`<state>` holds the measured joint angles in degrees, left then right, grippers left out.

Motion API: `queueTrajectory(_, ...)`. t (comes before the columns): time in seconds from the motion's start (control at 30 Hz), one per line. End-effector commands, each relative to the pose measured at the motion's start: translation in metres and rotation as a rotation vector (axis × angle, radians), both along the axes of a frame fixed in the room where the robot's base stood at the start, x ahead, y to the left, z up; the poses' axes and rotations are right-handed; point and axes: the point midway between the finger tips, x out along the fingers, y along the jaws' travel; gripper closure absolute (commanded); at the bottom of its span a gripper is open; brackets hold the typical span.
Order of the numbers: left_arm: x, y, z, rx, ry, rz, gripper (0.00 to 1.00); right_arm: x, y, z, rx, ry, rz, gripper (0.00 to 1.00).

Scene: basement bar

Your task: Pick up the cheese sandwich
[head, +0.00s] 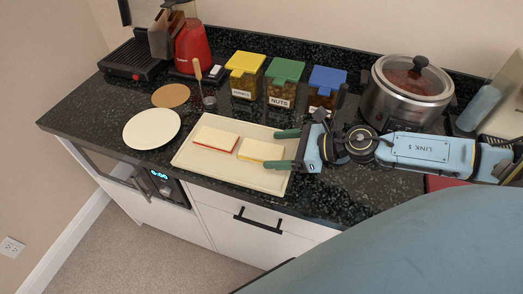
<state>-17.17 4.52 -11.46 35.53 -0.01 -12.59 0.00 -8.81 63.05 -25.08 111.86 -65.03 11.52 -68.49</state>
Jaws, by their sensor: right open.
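Two sandwich-like slabs lie on a cream tray (188,158) on the dark counter. The left slab (215,139) has a whiter top and a thicker red edge. My right gripper (272,150) reaches in from the right, over the tray's right end. Its green-tipped fingers are apart, one on the far side and one on the near side of the right slab's right end. I cannot tell whether they touch it. My left gripper is out of view.
A white plate (152,128) and a round cork mat (171,95) lie left of the tray. Yellow-, green- and blue-lidded canisters (283,84) stand behind it. A silver pot (404,92) stands behind my right arm. A red appliance (192,46) stands at the back left.

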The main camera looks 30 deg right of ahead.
Motion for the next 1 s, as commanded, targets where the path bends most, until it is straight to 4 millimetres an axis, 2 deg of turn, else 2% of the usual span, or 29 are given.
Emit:
queueTrajectory(0.17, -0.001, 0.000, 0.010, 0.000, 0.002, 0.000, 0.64, 0.011, 0.011, 0.000, 0.003, -0.005, -0.001, 0.22)
queueTrajectory(0.4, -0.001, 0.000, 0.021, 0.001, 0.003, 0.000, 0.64, 0.030, 0.029, -0.012, 0.003, -0.003, -0.002, 0.22)
queueTrajectory(0.73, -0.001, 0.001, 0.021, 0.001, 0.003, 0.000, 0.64, 0.033, 0.034, -0.017, 0.001, 0.000, 0.000, 0.22)
queueTrajectory(0.77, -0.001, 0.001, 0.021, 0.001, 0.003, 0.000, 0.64, 0.033, 0.034, -0.017, 0.001, 0.000, 0.000, 0.23)
queueTrajectory(1.0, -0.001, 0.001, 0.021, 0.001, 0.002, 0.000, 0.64, 0.033, 0.033, -0.017, 0.001, 0.000, 0.000, 0.55)
